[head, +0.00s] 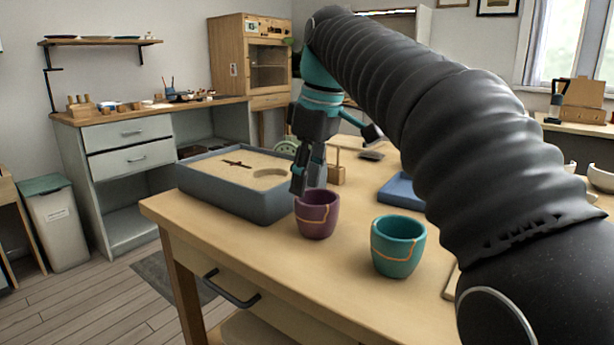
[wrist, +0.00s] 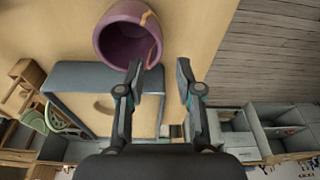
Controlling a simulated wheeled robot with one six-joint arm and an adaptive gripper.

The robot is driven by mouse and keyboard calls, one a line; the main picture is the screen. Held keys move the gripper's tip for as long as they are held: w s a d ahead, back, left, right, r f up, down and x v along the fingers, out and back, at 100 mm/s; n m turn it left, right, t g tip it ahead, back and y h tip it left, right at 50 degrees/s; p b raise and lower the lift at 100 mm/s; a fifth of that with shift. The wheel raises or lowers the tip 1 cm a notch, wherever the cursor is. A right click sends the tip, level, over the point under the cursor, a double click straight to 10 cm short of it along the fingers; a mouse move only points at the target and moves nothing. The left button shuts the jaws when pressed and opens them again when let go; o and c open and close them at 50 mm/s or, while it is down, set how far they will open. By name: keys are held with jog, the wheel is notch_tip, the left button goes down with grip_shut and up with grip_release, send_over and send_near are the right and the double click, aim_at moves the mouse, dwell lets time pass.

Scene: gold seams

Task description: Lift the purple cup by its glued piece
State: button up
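The purple cup (head: 317,221) stands upright on the wooden table, with gold seams outlining a piece of its wall near the rim. In the wrist view the cup (wrist: 108,40) is at the top, its mouth facing the camera, with gold seams (wrist: 147,18) at its right. My gripper (head: 308,184) is at the cup's rim in the head view and hides part of it. In the wrist view my gripper (wrist: 160,72) is open, fingers apart. Its left fingertip overlaps the cup's rim; the right one is outside the cup. I cannot tell whether either touches it.
A teal cup (head: 399,259) with gold seams stands to the right of the purple cup, nearer the camera. A grey sand-filled box (head: 245,205) stands close behind at left. A blue tray (head: 396,191) lies farther back right. The table's front edge is close to both cups.

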aim_at(305, 204)
jog(key=shift+f+b, duration=0.95)
jog(key=shift+f, duration=1.05)
grip_shut()
